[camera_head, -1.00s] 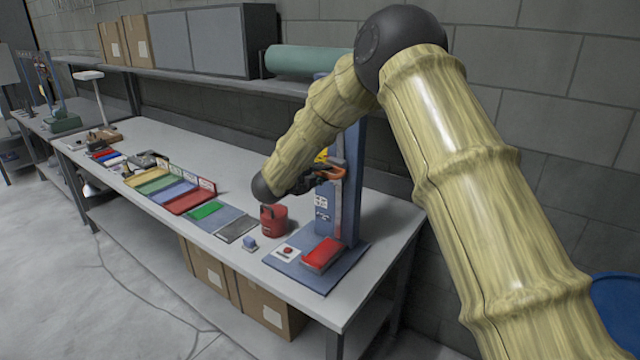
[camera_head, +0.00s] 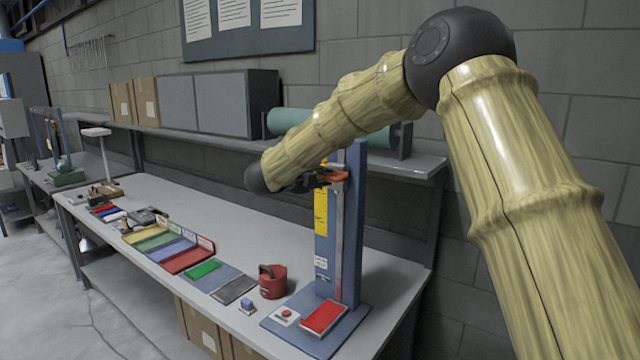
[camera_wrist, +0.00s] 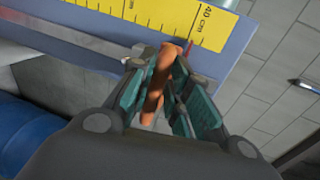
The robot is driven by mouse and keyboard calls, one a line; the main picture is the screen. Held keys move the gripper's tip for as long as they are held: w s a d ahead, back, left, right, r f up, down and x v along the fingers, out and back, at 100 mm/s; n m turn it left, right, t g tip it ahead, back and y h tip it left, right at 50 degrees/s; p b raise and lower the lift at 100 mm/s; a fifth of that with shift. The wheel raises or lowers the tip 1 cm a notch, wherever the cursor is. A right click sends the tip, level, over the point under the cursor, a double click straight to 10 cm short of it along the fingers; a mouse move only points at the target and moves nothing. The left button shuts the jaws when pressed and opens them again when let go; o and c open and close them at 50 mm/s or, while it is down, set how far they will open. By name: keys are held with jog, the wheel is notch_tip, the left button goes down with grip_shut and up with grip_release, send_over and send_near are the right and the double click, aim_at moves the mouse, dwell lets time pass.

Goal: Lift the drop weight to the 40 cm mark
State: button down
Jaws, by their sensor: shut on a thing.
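The drop rig has an upright blue column (camera_head: 352,235) on a blue base plate, with a yellow scale (camera_head: 321,212) on its face. My gripper (camera_head: 325,178) is at the upper part of the column, shut on the orange handle of the drop weight (camera_head: 334,176). In the wrist view my gripper (camera_wrist: 160,95) has its teal-padded fingers on both sides of the orange handle (camera_wrist: 158,85). A thin red pointer (camera_wrist: 188,50) lies close to the scale's 40 cm end (camera_wrist: 205,22). The weight's body is mostly hidden by my gripper.
A red block (camera_head: 323,317) and a red button panel (camera_head: 286,316) sit on the base plate. A red canister (camera_head: 272,282) stands left of it, with coloured trays (camera_head: 187,260) farther along. A shelf with a green roll (camera_head: 290,121) runs behind my arm.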

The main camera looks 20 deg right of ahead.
jog(key=shift+r, duration=0.1)
jog(key=c, duration=1.5)
grip_release()
jog(key=shift+o, duration=0.2)
jog(key=shift+a, duration=0.1)
jog(key=shift+s, duration=0.1)
jog(key=v, duration=1.2)
